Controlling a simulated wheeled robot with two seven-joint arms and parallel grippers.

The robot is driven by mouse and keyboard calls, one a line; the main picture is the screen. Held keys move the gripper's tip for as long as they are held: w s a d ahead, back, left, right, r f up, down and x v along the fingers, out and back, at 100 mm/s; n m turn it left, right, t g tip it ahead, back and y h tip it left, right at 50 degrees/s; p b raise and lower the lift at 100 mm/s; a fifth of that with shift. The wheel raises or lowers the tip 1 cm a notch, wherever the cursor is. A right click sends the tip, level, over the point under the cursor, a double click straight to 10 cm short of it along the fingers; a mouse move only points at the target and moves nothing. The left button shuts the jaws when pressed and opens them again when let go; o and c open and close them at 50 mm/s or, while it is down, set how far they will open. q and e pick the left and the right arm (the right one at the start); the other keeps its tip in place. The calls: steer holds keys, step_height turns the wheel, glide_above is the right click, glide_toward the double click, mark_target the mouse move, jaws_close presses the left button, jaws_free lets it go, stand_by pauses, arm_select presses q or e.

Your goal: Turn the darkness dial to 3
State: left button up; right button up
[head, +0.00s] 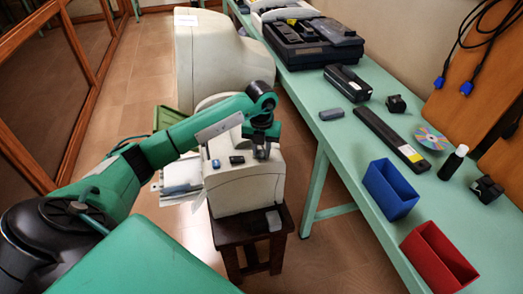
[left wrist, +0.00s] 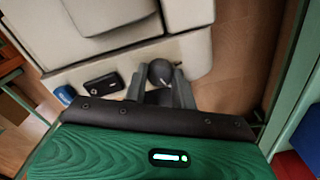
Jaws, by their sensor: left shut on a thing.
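The darkness dial (left wrist: 161,72) is a round dark grey knob with a pale pointer line, on the front ledge of a beige machine (head: 245,188). My left gripper (head: 263,148) reaches down onto the machine's top in the head view and hides the dial there. In the left wrist view, the left gripper's fingers (left wrist: 159,88) stand on either side of the dial and are shut on it. The pointer line slants toward the lower right of the knob. No numbers around the dial can be read. My right gripper is not in view.
A black rocker switch (left wrist: 104,82) and a blue button (left wrist: 66,95) sit left of the dial. The machine stands on a dark wooden stool (head: 251,228). A green bench (head: 335,130) with several devices and a blue bin (head: 390,190) runs along the right.

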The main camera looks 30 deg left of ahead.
mark_target(262, 152)
arm_select(q)
steer(key=m+b, duration=0.2)
steer(key=m, duration=0.2)
steer(key=m+b, duration=0.1)
steer(key=m, duration=0.3)
steer(key=shift+b, duration=0.35)
steer(key=shift+m+b, duration=0.3)
steer(key=shift+m, duration=0.5)
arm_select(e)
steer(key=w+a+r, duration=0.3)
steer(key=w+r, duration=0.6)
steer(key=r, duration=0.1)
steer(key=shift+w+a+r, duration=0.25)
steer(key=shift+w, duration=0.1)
arm_select(q)
steer(key=o, duration=1)
step_height(262, 152, up, 14)
steer(key=shift+f, duration=0.1)
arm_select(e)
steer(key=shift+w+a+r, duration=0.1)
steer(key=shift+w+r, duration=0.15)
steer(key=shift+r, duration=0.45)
